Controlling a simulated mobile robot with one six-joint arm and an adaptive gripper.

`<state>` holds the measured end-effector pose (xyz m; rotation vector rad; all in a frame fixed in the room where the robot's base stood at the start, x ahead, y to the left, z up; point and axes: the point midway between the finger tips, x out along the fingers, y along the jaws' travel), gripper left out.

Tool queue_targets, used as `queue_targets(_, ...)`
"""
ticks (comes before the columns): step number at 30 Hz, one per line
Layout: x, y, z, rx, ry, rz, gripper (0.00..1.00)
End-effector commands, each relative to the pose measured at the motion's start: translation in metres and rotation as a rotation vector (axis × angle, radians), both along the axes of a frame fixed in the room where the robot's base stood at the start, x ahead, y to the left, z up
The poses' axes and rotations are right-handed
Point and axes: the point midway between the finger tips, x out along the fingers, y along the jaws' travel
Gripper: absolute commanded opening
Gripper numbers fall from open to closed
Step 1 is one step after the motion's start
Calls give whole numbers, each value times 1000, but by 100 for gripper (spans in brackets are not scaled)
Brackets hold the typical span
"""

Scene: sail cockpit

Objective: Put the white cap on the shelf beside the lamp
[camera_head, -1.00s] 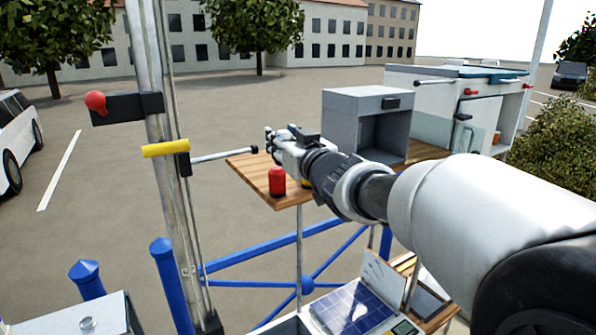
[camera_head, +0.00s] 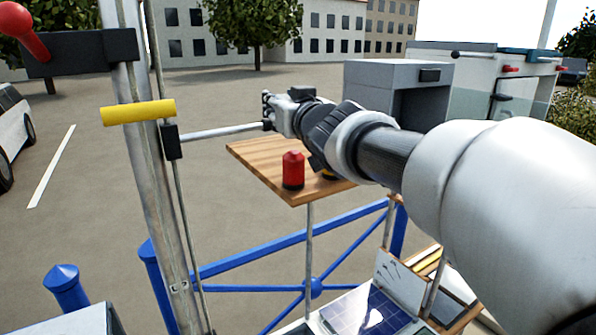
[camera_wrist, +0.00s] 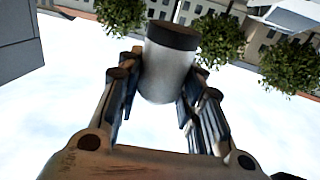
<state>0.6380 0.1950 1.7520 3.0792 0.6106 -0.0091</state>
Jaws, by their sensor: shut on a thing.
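My gripper (camera_wrist: 158,100) is shut on a white cylinder with a dark end (camera_wrist: 167,72), which looks like the white cap. It sits upright between the fingers in the wrist view. In the head view my gripper (camera_head: 268,108) is above the far edge of the wooden shelf (camera_head: 262,160), and the cap cannot be made out there. A red lamp-like thing with a dark base (camera_head: 292,168) stands on the shelf, below and to the right of my gripper. A yellow and black thing (camera_head: 328,175) behind it is mostly hidden by my arm.
A metal mast (camera_head: 150,190) with a yellow bar (camera_head: 138,112) and red-knobbed lever (camera_head: 22,28) stands left. A thin rod (camera_head: 220,131) reaches from it towards my gripper. A grey open-fronted box (camera_head: 375,75) stands behind my arm. Blue railings (camera_head: 270,240) run below the shelf.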

Motion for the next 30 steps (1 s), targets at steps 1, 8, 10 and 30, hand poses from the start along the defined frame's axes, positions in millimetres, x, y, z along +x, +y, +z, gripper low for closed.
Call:
queue_targets(1,0,0,-20,1,0,0,10)
queue_targets(8,0,0,-53,1,0,0,10)
queue_targets(10,-1,0,-56,0,-1,0,10)
queue_targets(30,-1,0,-99,0,-2,0,10)
